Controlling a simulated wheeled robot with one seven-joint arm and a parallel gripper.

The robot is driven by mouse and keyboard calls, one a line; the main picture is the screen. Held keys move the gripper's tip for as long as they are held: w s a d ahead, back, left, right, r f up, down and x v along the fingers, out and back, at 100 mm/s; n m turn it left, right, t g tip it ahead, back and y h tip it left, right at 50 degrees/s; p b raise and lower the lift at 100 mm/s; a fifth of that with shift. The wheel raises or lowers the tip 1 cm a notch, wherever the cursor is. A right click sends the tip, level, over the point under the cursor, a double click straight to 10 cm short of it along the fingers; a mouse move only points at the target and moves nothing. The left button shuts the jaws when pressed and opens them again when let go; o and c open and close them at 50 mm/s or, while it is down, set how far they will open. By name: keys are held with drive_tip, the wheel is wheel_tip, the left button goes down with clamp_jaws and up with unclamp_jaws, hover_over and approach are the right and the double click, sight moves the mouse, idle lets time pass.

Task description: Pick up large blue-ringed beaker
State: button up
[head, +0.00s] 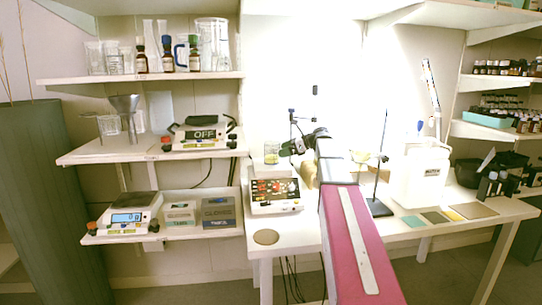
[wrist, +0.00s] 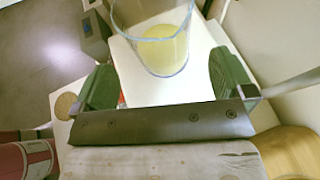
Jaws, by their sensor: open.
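My gripper (head: 293,147) is just right of the beaker in the head view. In the wrist view my gripper (wrist: 162,64) is open, with green fingers apart on either side of the beaker's lower part in the picture. I see no contact, and cannot tell how far the beaker is between the fingers.
A stand with a rod (head: 379,200) and a white container (head: 424,175) are to the right. Shelves at left hold glassware, bottles and a scale (head: 199,136). A round cork mat (head: 266,237) lies in front.

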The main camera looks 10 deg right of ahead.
sight(273, 154)
drive_tip(key=x, duration=0.5)
drive_tip(key=shift+w+a+f, duration=0.1)
drive_tip(key=shift+a+f, duration=0.15)
drive_tip(key=shift+a, duration=0.05)
drive_tip(key=c, duration=1.1)
